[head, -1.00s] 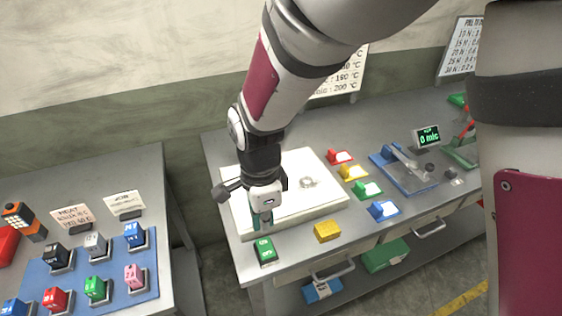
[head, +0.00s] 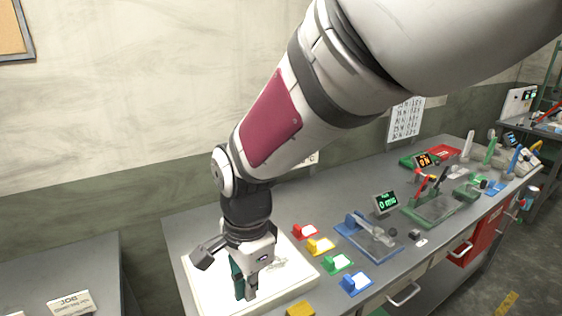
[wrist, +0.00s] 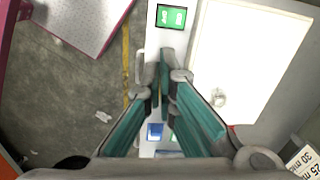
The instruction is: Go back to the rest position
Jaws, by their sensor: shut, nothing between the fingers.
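My gripper (head: 245,290) is shut and empty, with teal finger pads.
Red, yellow, green and blue holders (head: 355,283) line the bench right of the board. A blue-based device (head: 370,237) and a small display (head: 386,203) stand beyond. Another table (head: 75,270) is at left, across a gap.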

